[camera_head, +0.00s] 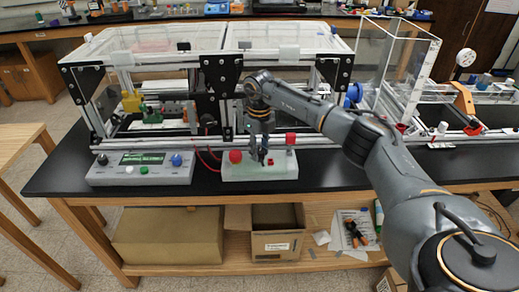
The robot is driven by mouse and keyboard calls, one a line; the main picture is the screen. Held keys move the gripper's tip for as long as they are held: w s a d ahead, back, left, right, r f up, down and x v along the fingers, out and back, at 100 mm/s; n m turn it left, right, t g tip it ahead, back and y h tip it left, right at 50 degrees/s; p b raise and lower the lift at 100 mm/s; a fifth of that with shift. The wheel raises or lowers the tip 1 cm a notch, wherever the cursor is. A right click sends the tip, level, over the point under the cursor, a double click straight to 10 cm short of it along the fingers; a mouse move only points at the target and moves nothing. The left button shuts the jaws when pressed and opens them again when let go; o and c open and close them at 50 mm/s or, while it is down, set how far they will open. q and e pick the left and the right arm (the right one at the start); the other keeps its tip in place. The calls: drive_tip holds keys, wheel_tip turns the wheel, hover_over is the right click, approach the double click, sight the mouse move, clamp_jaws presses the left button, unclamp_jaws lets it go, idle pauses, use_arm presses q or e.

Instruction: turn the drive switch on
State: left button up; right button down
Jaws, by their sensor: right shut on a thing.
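A pale switch box (240,174) lies on the black bench top at the front of the frame. It has a large red knob (235,156) at its left and a red block (291,138) at its back right. My right gripper (262,160) reaches down from above onto the middle of this box. Its fingers look closed together on a small part there, which I take for the drive switch; they hide most of it, and its position cannot be read. My left gripper is not in view.
A control box (142,168) with a green display stands to the left. Behind is the extrusion frame (203,100) with clear panels. Red wires (207,160) run beside the switch box. A clear upright panel (401,65) stands right. The bench front edge is close.

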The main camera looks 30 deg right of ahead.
sight(260, 150)
drive_tip(key=shift+r+m, duration=0.1)
drive_tip(key=shift+m, duration=1.1)
drive_tip(key=c, duration=1)
unclamp_jaws()
wheel_tip(260, 150, up, 12)
drive_tip(key=shift+f, duration=0.1)
